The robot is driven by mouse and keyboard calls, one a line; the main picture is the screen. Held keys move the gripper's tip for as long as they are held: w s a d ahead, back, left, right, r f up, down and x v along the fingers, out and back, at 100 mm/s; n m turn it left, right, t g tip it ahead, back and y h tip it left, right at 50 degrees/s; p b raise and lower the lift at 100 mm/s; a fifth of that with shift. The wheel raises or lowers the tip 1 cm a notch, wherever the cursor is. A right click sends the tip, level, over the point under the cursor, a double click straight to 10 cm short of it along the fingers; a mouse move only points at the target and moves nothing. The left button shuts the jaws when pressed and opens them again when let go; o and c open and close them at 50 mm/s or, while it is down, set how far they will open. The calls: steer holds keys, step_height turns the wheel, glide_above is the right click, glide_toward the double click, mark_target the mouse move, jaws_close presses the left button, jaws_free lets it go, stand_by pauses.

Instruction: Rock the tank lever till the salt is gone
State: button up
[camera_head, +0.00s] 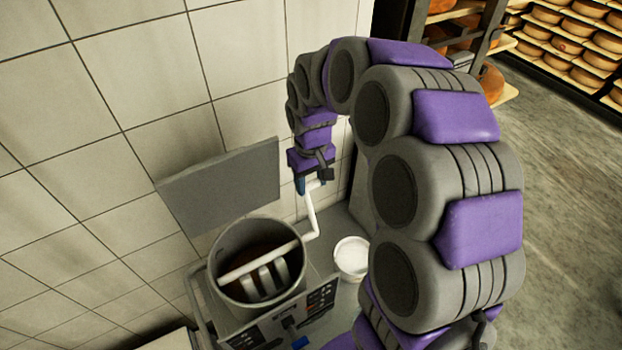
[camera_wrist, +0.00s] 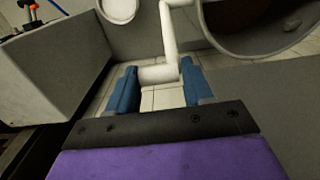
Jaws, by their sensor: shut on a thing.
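The round metal tank (camera_head: 232,243) stands at the lower left of the head view. A white bar crosses its mouth, with several pale paddles below it and something brown inside. The white cranked lever (camera_head: 311,216) comes out at the tank's right side and rises to my gripper (camera_head: 313,185). In the wrist view, the lever (camera_wrist: 168,38) ends in a short handle between the two blue fingers of my gripper (camera_wrist: 158,74), which is shut on it. A white bucket (camera_head: 352,260) right of the tank holds white stuff. I cannot tell whether salt is in the tank.
A control panel (camera_head: 312,301) is below the tank. A grey board (camera_head: 222,185) is by the tiled wall behind it. Shelves of cheese wheels (camera_head: 570,45) stand at the upper right, with open floor (camera_head: 570,200) before them.

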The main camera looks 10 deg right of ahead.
jaws_close()
